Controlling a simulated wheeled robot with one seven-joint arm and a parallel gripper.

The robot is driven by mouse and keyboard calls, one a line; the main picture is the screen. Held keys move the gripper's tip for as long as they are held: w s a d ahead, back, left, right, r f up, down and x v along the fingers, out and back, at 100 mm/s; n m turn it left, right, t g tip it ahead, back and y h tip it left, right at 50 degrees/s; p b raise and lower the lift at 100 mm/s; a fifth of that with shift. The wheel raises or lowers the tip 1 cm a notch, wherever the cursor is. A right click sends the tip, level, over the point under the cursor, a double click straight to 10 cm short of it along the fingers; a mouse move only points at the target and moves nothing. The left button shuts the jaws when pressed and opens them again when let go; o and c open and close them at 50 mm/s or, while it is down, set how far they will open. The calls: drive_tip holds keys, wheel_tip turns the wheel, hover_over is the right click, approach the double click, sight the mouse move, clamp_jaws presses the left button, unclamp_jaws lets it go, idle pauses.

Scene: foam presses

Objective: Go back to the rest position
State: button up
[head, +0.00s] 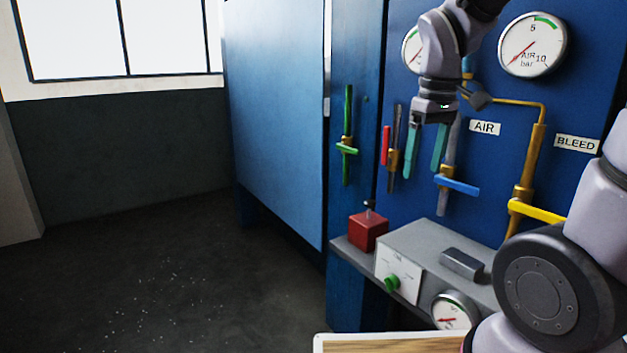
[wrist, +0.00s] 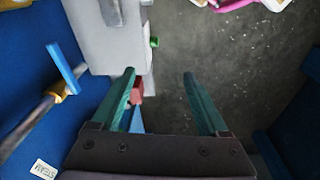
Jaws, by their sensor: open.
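My gripper (head: 422,174) hangs in front of the blue panel (head: 480,190), pointing down, with its two teal fingers apart and nothing between them. In the head view it appears between the red-handled valve (head: 386,146) and the blue-handled valve (head: 457,185). In the wrist view my gripper (wrist: 158,74) is open over the floor, with the red block (wrist: 137,90) partly hidden behind the left finger. No rest position is marked in either view.
A grey shelf holds the red block (head: 368,231) and a grey control box (head: 425,248) with a green knob (head: 392,282). Yellow (head: 537,211) and green (head: 347,149) valve handles flank the gripper. Gauges (head: 532,44) sit above. Open floor (head: 150,270) lies left.

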drive_tip(key=s+d+r+m+t+y, duration=0.1)
drive_tip(key=s+r+m+t, duration=0.1)
drive_tip(key=r+m+t, duration=0.1)
drive_tip(key=s+d+r+m+t, duration=0.2)
drive_tip(key=r+m, duration=0.4)
drive_tip(key=shift+s+d+r+t+y, duration=0.15)
drive_tip(key=shift+s+d+t+y, duration=0.1)
drive_tip(key=shift+s+t+y, duration=0.15)
